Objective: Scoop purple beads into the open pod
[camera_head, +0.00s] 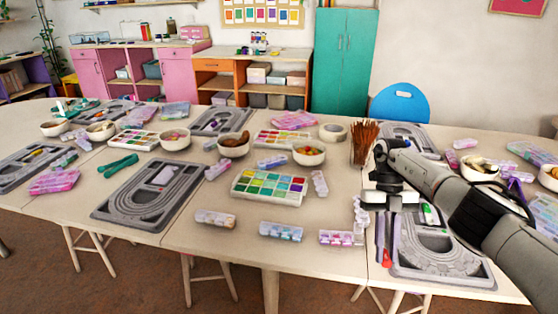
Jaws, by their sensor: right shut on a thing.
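My right gripper (385,232) points down over the left edge of a grey bead board (445,272) at the front right. It is shut on a thin thing, mostly hidden by the gripper; a red piece (387,259) shows just below. Whether this is a scoop I cannot tell. A clear pod with pink and purple contents (341,238) lies left of the gripper. More clear pods lie nearby, one with bluish contents (281,231) and one with tan contents (215,219). Which pod is open is too small to tell. My left gripper is out of view.
A paint palette (269,187) and a bowl of beads (308,154) stand left of the gripper. A cup of brushes (364,143) stands close behind it. Another grey board (150,195) lies further left. Bare table shows around the front pods.

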